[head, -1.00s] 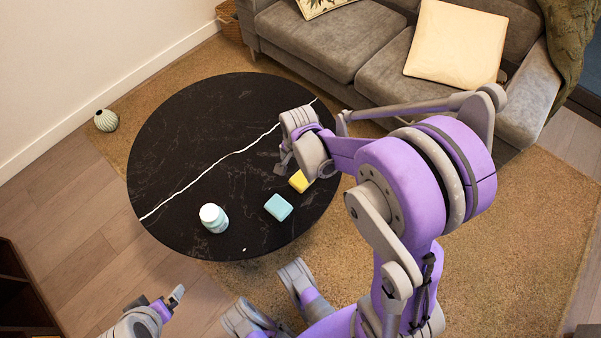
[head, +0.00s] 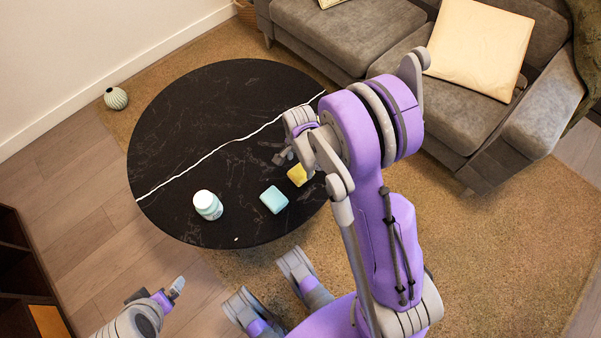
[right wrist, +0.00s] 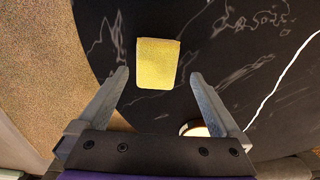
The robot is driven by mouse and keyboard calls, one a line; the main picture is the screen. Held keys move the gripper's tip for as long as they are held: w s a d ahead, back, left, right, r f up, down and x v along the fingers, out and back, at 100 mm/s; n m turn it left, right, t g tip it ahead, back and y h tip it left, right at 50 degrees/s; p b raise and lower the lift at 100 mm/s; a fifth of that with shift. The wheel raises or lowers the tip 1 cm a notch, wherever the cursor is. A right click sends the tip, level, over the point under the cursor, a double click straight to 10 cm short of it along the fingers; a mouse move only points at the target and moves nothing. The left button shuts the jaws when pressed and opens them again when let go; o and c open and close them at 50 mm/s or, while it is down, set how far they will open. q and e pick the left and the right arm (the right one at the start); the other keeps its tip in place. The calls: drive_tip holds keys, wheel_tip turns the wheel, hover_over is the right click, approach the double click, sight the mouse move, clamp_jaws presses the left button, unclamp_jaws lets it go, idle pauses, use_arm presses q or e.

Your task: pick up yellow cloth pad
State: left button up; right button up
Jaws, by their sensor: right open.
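The yellow cloth pad (head: 297,175) lies on the round black table (head: 170,150) near its right edge. In the right wrist view the pad (right wrist: 157,63) is a flat yellow rectangle just beyond the fingertips, centred a little left between them. My right gripper (head: 283,156) is over the table close to the pad, and its two fingers (right wrist: 160,78) are spread apart with nothing between them. My left gripper (head: 160,290) is at the lower left, off the table; its fingers are too small to judge.
A light blue pad (head: 273,199) lies beside the yellow pad, and a white-capped bottle (head: 208,205) stands to its left. A grey sofa (head: 340,40) is behind the table. A striped vase (head: 115,98) stands on the floor at left. The table's left half is clear.

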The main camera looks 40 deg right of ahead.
sight(301, 171)
drive_tip(key=f, duration=0.1)
drive_tip(key=f+b, duration=0.1)
drive_tip(key=f, duration=0.3)
drive_tip(key=shift+s+d, duration=0.1)
drive_tip(key=shift+s, duration=0.15)
drive_tip(key=shift+r, duration=0.1)
drive_tip(key=c, duration=1.3)
wheel_tip(301, 171, up, 10)
drive_tip(key=p, duration=0.2)
drive_tip(key=shift+p, duration=0.3)
drive_tip(key=o, duration=0.8)
drive_tip(key=c, duration=0.6)
